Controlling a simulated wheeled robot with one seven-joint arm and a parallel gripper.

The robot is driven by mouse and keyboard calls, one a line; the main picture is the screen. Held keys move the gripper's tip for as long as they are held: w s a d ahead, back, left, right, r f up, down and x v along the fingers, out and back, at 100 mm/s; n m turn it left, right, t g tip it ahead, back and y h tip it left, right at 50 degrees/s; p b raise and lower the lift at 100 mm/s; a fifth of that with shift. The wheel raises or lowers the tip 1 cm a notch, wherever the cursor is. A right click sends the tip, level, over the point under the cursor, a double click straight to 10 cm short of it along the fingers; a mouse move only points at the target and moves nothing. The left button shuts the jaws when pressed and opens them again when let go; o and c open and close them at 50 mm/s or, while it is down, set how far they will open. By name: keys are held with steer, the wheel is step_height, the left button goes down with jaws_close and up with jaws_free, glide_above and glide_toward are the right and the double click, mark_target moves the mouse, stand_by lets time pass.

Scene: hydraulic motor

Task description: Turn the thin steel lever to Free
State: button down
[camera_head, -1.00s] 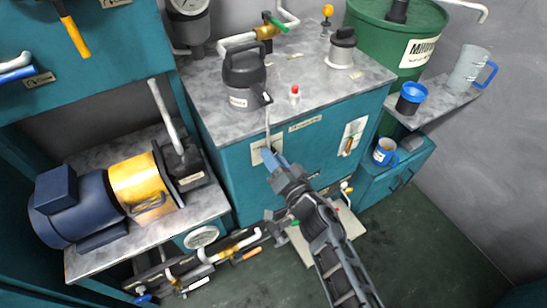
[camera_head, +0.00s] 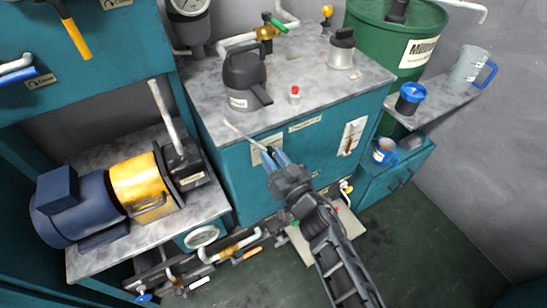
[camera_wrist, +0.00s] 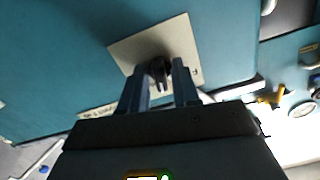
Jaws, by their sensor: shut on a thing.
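The thin steel lever (camera_head: 241,132) shows in the head view as a slim pale rod on the front of the teal cabinet. It slants up and to the left from my fingertips, its free end near the worktop edge. My gripper (camera_head: 272,158) is at its lower end, shut on the lever's pivot part. In the wrist view my two fingers (camera_wrist: 160,76) stand on either side of a dark hub (camera_wrist: 159,66) in front of a pale plate (camera_wrist: 180,38). The fingers partly hide the hub and plate. I cannot read the plate's markings.
A dark jug-shaped unit (camera_head: 244,76) and a red button (camera_head: 295,93) stand on the worktop above. Another pale plate with a handle (camera_head: 351,136) is to the right. White pipes (camera_head: 240,244) run low at the left. The green floor (camera_head: 420,230) at right is clear.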

steer(key=n, duration=0.5)
steer(key=shift+d+f+n+b, duration=0.1)
steer(key=shift+n+b, duration=0.2)
steer(key=n+b, duration=0.1)
steer(key=n, duration=0.4)
steer(key=shift+n, duration=0.4)
steer(key=c, duration=1.1)
jaws_free()
steer(key=shift+c, duration=0.2)
steer(key=p+v, duration=0.2)
steer(key=v, duration=0.5)
steer(key=shift+s+d+p, duration=0.2)
steer(key=shift+s+p, duration=0.1)
steer(key=shift+s, duration=0.05)
